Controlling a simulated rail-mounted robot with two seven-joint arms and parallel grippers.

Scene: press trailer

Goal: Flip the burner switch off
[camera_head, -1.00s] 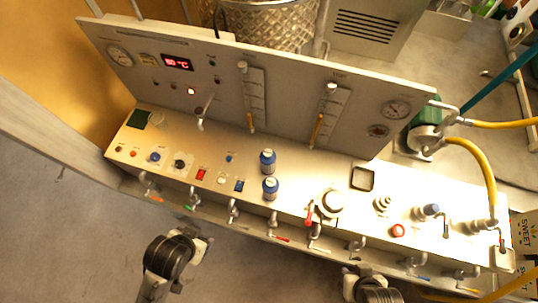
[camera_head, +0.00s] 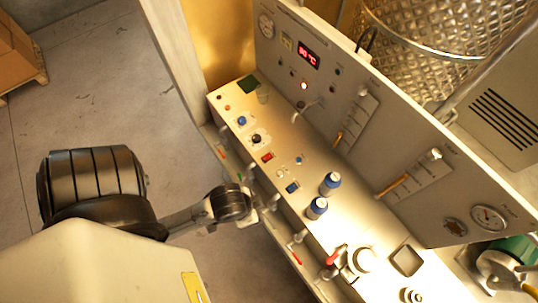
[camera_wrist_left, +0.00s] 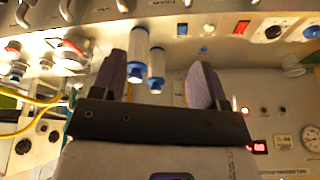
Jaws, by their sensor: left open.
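The slanted control panel (camera_head: 282,165) carries a red rocker switch (camera_head: 267,157) and a blue rocker switch (camera_head: 292,187). Labels are too small to read, so I cannot tell which is the burner switch, nor either rocker's position. In the left wrist view the red rocker (camera_wrist_left: 241,27) and blue rocker (camera_wrist_left: 182,29) lie along the top. My left gripper (camera_head: 254,212) is by the panel's front edge, apart from both rockers; its fingertips are unclear in the head view. In the left wrist view its two dark fingers (camera_wrist_left: 168,65) are apart and empty. My right gripper is out of view.
Two blue-capped cylinders (camera_head: 323,194) stand on the panel right of the rockers. Black knobs, small valves with coloured handles and a red-handled valve (camera_head: 333,256) line the front. An upright board with a red display (camera_head: 308,55) rises behind. Open floor lies left.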

